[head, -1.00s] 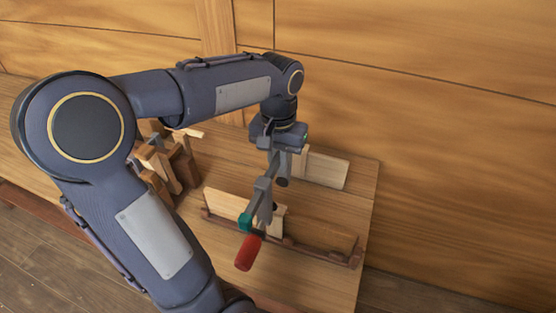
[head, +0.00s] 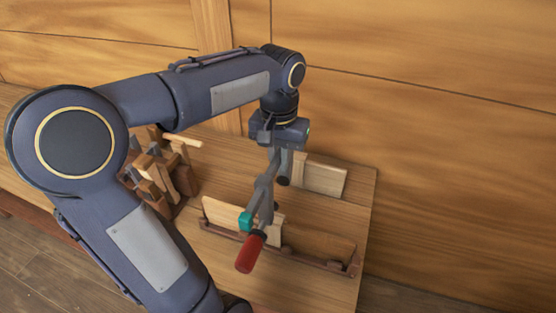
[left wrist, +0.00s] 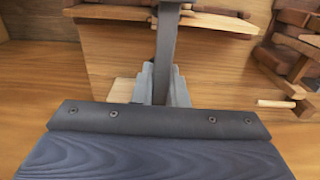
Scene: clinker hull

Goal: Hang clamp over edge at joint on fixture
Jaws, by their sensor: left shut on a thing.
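The clamp has a grey bar, a teal piece (head: 246,221) and a red handle (head: 250,254). My left gripper (head: 284,168) is shut on the clamp and holds it over the fixture, with the handle hanging toward the near side. The fixture is a dark low rail (head: 318,263) holding thin pale boards (head: 222,213) on edge. The clamp covers the middle of the boards, where a pale block shows beside it; I cannot tell whether clamp and boards touch. In the left wrist view the clamp bar (left wrist: 168,45) rises between the fingers (left wrist: 163,88), crossing a board edge. My right gripper is out of view.
A wooden rack (head: 163,172) with several clamps or wooden pieces stands left of the fixture. A pale block (head: 322,177) lies behind the fixture near the table's right edge. Bare tabletop (head: 330,212) shows between them. A plank wall (head: 440,150) rises behind.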

